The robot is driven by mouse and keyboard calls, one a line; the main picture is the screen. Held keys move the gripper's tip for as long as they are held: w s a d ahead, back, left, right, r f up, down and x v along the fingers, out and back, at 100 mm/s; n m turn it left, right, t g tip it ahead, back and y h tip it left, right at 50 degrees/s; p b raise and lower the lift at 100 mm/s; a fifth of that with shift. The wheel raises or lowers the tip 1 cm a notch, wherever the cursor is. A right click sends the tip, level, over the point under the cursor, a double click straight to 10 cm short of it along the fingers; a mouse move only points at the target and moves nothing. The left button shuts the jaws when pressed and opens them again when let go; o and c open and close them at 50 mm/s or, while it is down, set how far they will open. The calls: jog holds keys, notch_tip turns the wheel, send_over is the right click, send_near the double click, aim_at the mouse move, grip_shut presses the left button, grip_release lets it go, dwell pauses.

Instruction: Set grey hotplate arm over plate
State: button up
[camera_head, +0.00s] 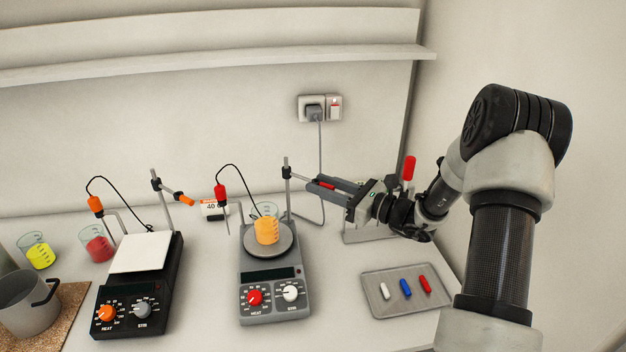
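The grey hotplate (274,311) stands in the middle of the bench. Its round plate (284,252) carries a beaker of orange liquid (267,231). An upright rod (287,187) rises behind the plate. From its clamp, the hotplate arm with a red grip (327,185) reaches out to the right, away from over the plate. My gripper (316,184) comes in from the right with its fingers on both sides of the red grip. Whether the fingers press on it cannot be seen. A red probe (220,192) on a cable hangs from a holder at the plate's left.
A black hotplate (168,290) with a white square top and an orange-gripped arm (184,199) stands left. Beakers of red (98,246) and yellow liquid (40,256) and a metal pot (28,303) lie farther left. A tray (378,305) with coloured pieces sits right. A shelf (200,67) hangs above.

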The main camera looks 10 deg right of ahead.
aim_at(322, 185)
jog(key=shift+x, duration=1.6)
jog(key=shift+c, duration=0.3)
grip_shut()
